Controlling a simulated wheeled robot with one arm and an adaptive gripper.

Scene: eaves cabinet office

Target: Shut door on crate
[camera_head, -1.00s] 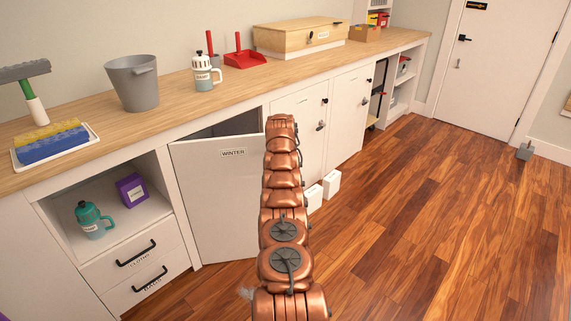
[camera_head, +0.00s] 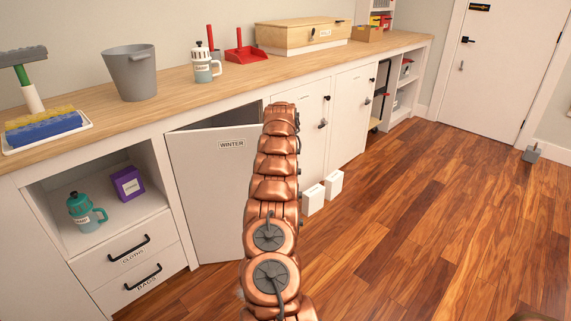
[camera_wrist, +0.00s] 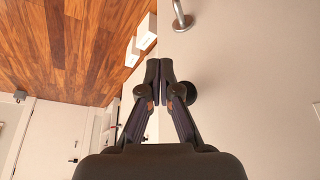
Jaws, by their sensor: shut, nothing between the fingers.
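The white cabinet door labelled WINTER (camera_head: 215,190) stands ajar under the counter in the head view. A dark gap shows above its top edge, and no crate can be made out inside. My copper arm covers the door's right side. My gripper (camera_wrist: 158,75) is shut and empty in the wrist view; the arm hides it in the head view. A pale flat panel (camera_wrist: 255,70) fills the right of the wrist view, close beside the fingers. A metal handle (camera_wrist: 181,17) sits on it beyond the fingertips. Whether the fingers touch the panel cannot be told.
Two white boxes (camera_head: 313,199) (camera_head: 333,185) stand on the floor right of my arm. Drawers (camera_head: 135,262) and an open shelf with a teal bottle (camera_head: 85,212) lie left of the door. A wooden chest (camera_head: 300,35) sits on the counter (camera_head: 230,82).

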